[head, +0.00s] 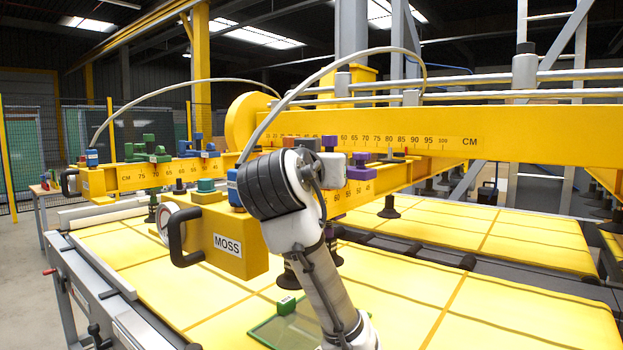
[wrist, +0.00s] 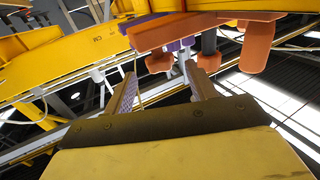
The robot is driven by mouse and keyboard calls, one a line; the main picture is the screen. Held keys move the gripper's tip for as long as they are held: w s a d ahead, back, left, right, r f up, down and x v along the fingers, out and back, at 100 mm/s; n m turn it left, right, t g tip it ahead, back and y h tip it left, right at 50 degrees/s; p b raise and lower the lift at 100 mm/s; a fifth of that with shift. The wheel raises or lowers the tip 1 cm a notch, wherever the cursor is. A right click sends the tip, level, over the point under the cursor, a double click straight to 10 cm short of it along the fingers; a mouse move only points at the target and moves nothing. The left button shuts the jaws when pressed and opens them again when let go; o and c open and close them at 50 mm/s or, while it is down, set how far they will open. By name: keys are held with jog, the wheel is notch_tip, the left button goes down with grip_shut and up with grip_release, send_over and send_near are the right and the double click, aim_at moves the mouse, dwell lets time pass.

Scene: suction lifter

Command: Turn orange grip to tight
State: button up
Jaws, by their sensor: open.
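In the wrist view several orange parts hang from the yellow beam. A long flat orange piece (wrist: 165,30) lies above the fingers, with a rounded orange lug (wrist: 158,63) below it. A larger orange paddle (wrist: 260,42) hangs at the right. I cannot tell which of these is the turning part of the orange grip. My gripper (wrist: 162,72) is open, its two fingers apart and pointing up toward these parts, with nothing clearly between them. In the head view a small orange patch (head: 288,141) shows above my arm. My gripper is hidden there behind my arm.
In the head view the yellow MOSS box (head: 228,243) with a black handle stands left of my arm. Purple (head: 360,172), green (head: 147,153) and blue (head: 197,145) fittings sit along the yellow beams. Yellow panels (head: 470,290) lie below. A hose arches overhead.

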jog(key=b+v, duration=0.1)
jog(key=v, duration=0.6)
jog(key=shift+w, duration=0.1)
